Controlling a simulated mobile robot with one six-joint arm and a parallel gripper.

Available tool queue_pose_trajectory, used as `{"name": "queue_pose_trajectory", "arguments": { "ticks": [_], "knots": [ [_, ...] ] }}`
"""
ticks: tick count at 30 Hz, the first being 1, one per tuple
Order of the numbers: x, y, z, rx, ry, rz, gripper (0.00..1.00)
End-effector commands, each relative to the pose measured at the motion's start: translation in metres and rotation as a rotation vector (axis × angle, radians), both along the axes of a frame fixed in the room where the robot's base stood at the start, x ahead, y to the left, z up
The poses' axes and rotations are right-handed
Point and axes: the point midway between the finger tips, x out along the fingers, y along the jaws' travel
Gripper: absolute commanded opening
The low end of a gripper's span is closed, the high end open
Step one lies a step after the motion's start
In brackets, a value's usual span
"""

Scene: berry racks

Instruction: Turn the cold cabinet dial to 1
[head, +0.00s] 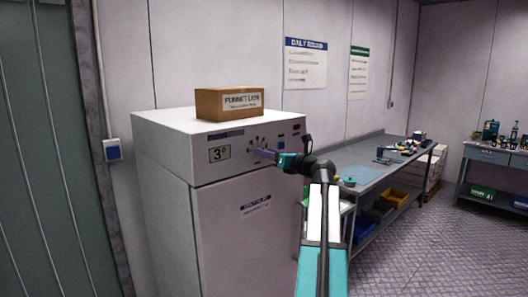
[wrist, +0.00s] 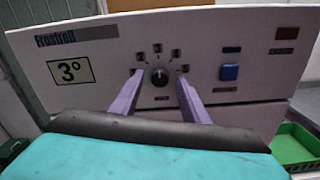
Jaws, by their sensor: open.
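The cold cabinet (head: 230,235) is a white upright unit with a control panel along its top front. Its dial (wrist: 159,77) is a round dark knob with a light pointer mark, ringed by several small number labels too small to read. A "3°" display (wrist: 70,71) sits left of the dial. My gripper (wrist: 158,80) is open, with one purple finger on each side of the dial. In the head view my gripper (head: 262,154) is at the panel and hides most of the dial. I cannot tell whether the fingers touch the knob.
A blue button (wrist: 229,72) is right of the dial. A cardboard box (head: 229,103) stands on the cabinet top. A grey workbench (head: 365,172) with bins beneath is to the right. Open floor (head: 430,250) lies at the lower right.

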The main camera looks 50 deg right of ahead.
Motion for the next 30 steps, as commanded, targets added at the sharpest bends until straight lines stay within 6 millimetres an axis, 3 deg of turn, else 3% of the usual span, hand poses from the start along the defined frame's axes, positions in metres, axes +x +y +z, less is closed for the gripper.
{"name": "queue_pose_trajectory", "arguments": {
  "ticks": [4,14,22,23,25,30],
  "knots": [
    [0.01,-0.001,0.0,0.001,0.0,0.0,0.42],
    [0.011,-0.001,-0.001,0.0,0.0,-0.001,0.42],
    [0.011,-0.001,0.0,0.0,0.0,-0.001,0.0],
    [0.008,0.015,-0.002,-0.001,0.0,-0.001,0.0],
    [0.011,0.005,-0.001,-0.001,0.001,0.001,0.01],
    [0.013,0.002,-0.001,-0.016,0.002,0.004,0.0]
  ]
}}
